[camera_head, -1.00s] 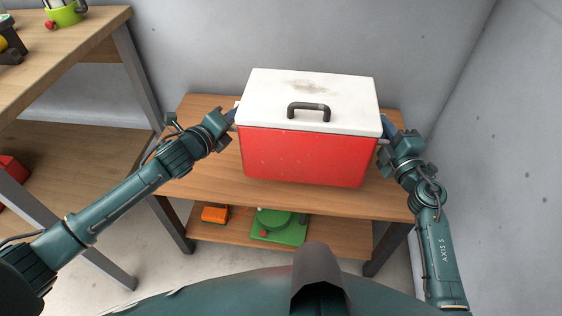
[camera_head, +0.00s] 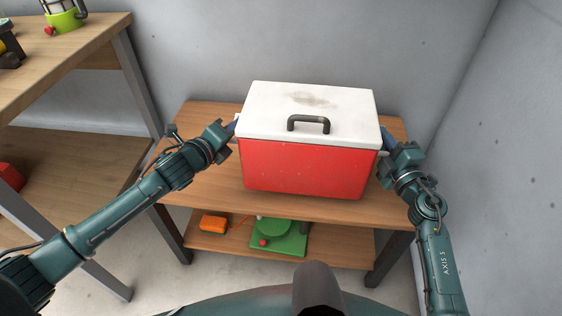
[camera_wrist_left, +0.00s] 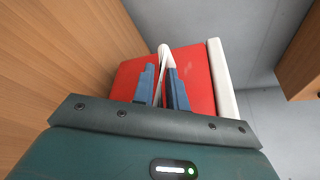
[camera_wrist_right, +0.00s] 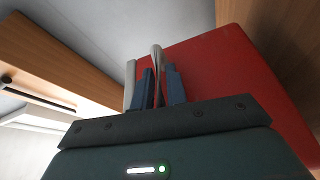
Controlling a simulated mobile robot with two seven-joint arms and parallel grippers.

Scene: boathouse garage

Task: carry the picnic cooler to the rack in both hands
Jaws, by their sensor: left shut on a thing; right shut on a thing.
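The picnic cooler (camera_head: 305,168), red with a white lid and a dark top handle, is level over the upper shelf of a wooden rack (camera_head: 215,180). I cannot tell whether its base touches the shelf. My left gripper (camera_head: 236,126) is shut on the pale side handle at the cooler's left end; the handle (camera_wrist_left: 163,52) shows between the blue fingers in the left wrist view. My right gripper (camera_head: 386,142) is shut on the opposite side handle, seen in the right wrist view (camera_wrist_right: 156,58). The cooler's underside is hidden.
The rack's lower shelf holds an orange item (camera_head: 213,223) and a green item (camera_head: 280,237). A taller wooden shelf unit (camera_head: 85,40) stands at the left with a green container (camera_head: 62,15). Grey walls close off the back and right. Bare upper shelf shows left of the cooler.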

